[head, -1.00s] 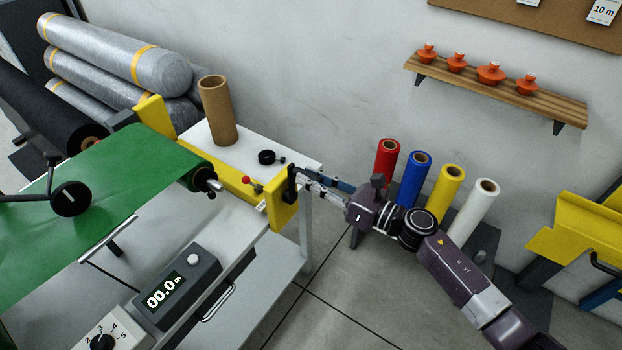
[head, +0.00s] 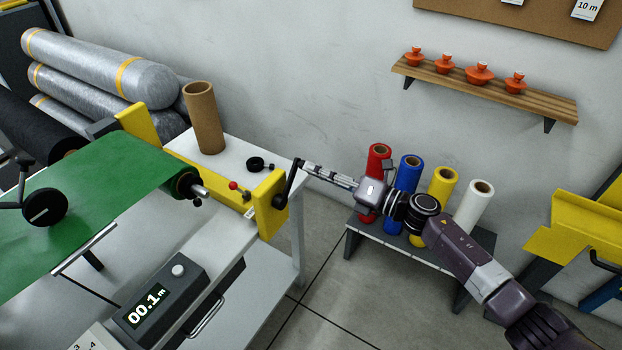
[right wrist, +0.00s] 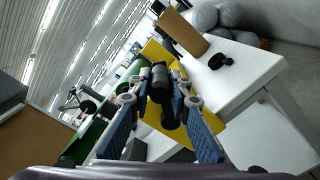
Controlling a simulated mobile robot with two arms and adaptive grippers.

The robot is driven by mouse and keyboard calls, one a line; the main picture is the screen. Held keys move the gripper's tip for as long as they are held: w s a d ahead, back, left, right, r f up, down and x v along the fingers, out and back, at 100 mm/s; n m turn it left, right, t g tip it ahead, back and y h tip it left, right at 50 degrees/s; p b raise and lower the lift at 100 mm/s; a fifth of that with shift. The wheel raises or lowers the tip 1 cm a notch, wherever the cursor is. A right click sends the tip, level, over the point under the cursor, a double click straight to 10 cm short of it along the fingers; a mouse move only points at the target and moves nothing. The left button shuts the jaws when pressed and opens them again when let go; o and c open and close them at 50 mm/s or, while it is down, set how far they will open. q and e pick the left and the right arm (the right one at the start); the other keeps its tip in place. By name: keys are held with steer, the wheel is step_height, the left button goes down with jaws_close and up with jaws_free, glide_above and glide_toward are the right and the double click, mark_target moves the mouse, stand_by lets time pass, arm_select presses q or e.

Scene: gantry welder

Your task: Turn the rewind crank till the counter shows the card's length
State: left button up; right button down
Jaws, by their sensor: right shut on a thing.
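The rewind crank (head: 291,183) is a black arm on the yellow end bracket (head: 268,205) of the machine. It now points up and slightly right. My right gripper (head: 312,169) reaches in from the right and is shut on the crank's handle. In the right wrist view the black handle (right wrist: 161,84) lies between the blue-grey fingers of the gripper (right wrist: 160,105). The counter (head: 150,304) reads 00.1 m. A white card (head: 587,9) reading 10 m hangs on the board at top right. My left gripper is out of view.
A green roll (head: 90,205) spans the machine. A cardboard tube (head: 203,118) stands on the white table behind the bracket. Red, blue, yellow and white rolls (head: 408,185) stand on a low stand beyond my right arm. A wooden shelf (head: 490,88) holds orange pots.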

step_height(320, 180, down, 15)
steer(key=w+d+m+b, duration=0.1)
steer(key=m+b, duration=0.7)
steer(key=m, duration=0.6)
steer(key=shift+w+d, duration=0.3)
steer(key=shift+w, duration=0.1)
steer(key=shift+a+r, duration=0.1)
steer(key=c, duration=1.9)
jaws_free()
steer(key=shift+o, duration=0.5)
steer(key=shift+r, duration=0.3)
steer(key=v, duration=1.2)
